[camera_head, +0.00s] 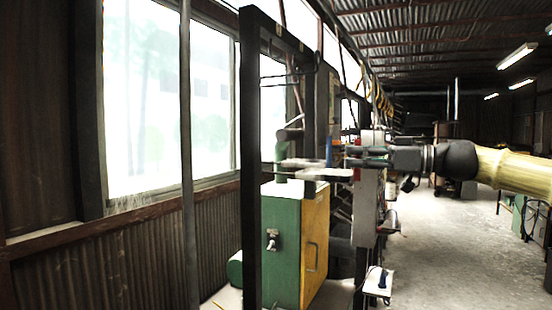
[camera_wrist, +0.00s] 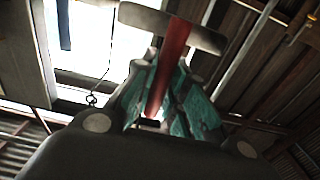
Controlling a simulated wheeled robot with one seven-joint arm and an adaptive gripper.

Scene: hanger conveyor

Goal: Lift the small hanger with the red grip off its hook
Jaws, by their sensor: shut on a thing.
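In the wrist view, the small hanger's red grip (camera_wrist: 170,62) is a long red bar running up between the teal fingers of my gripper (camera_wrist: 165,75). A grey crossbar (camera_wrist: 139,16) lies across its far end. My gripper is shut on the red grip. In the head view, my gripper (camera_head: 368,156) reaches in from the right, beside the dark rack frame. Pale flat bars (camera_head: 325,173) show just left of its fingertips; I cannot tell which belongs to the hanger. Whether the hanger still touches its hook cannot be told.
A dark upright frame (camera_head: 250,180) stands left of my gripper. Behind it is a green and yellow cabinet (camera_head: 281,240). A grey post (camera_head: 365,205) stands below my gripper. A thin wire with a small ring (camera_wrist: 92,99) hangs at left in the wrist view. Open floor lies right.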

